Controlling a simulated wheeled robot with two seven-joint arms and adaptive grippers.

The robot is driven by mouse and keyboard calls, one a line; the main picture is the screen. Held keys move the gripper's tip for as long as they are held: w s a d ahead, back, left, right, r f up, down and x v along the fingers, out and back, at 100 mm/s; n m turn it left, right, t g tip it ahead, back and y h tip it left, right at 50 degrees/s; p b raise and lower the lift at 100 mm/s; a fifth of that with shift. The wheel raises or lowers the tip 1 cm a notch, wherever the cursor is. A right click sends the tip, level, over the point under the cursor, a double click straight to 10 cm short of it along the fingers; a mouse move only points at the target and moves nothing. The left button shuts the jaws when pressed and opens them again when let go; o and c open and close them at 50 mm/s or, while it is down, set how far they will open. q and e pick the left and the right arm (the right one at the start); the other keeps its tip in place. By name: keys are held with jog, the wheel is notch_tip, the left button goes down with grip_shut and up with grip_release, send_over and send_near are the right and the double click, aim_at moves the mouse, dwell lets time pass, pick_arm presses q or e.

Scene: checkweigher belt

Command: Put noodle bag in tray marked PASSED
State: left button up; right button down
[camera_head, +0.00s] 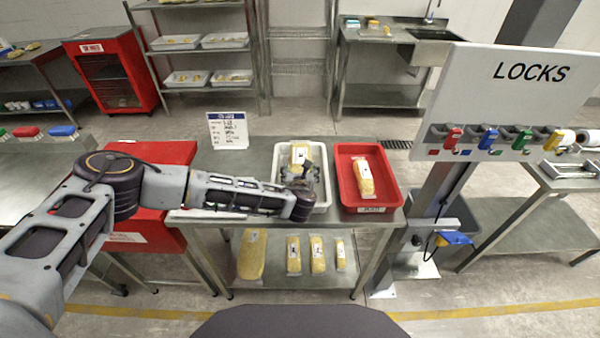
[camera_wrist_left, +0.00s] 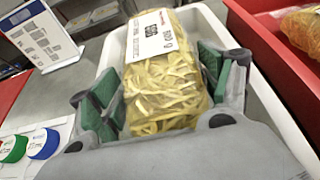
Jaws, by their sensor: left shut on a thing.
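The noodle bag (camera_head: 299,152) is a clear pack of yellow noodles with a white label. It is over or inside the white tray (camera_head: 325,160); whether it touches the tray floor I cannot tell. My left gripper (camera_head: 303,176) is shut on the bag's near part. In the left wrist view the green-padded fingers (camera_wrist_left: 162,88) stand on both sides of the noodle bag (camera_wrist_left: 165,75), and the white tray (camera_wrist_left: 270,95) shows around it. The white tray's front is hidden by my arm, and I see no PASSED marking. My right gripper is not in view.
A red tray (camera_head: 391,180) with another yellow pack (camera_head: 362,177) stands to the right. A sign card (camera_head: 228,130) stands at the back left of the steel table (camera_head: 255,160). A LOCKS board (camera_head: 520,95) rises at the right. Several packs lie on the lower shelf.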

pick_arm(q)
jog(key=shift+f, duration=0.2)
dwell(0.3)
jog(key=o, duration=1.5)
jog(key=shift+o, duration=0.2)
jog(key=shift+r, duration=0.15)
jog(key=shift+s+r, duration=0.15)
jog(key=shift+s, duration=0.6)
jog(key=v, duration=1)
jog(key=shift+s, duration=0.25)
jog(key=shift+r, duration=0.1)
